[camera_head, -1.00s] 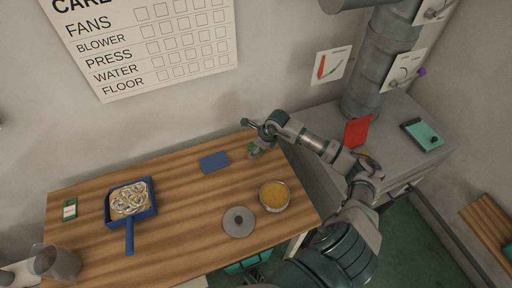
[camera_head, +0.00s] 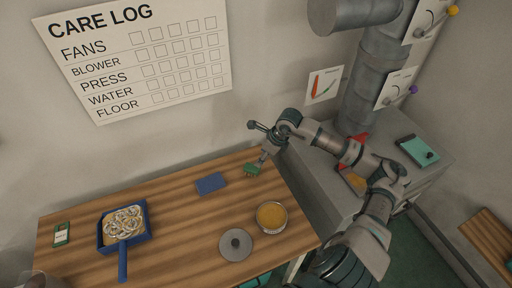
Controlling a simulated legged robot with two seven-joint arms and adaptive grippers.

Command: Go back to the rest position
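My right arm comes in from the right and reaches over the back right corner of the wooden table (camera_head: 170,225). My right gripper (camera_head: 262,161) points down there, just above or at a small green item (camera_head: 252,169). The fingers are too small to show whether they are open or touch the item. My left gripper is not in view.
On the table are a blue dustpan-like tray (camera_head: 123,255) with pale rings in it, a green-and-white box (camera_head: 62,234), a blue pad (camera_head: 211,184), a bowl of yellow stuff (camera_head: 271,216) and a grey lid (camera_head: 236,245). A grey cabinet (camera_head: 325,195) stands right.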

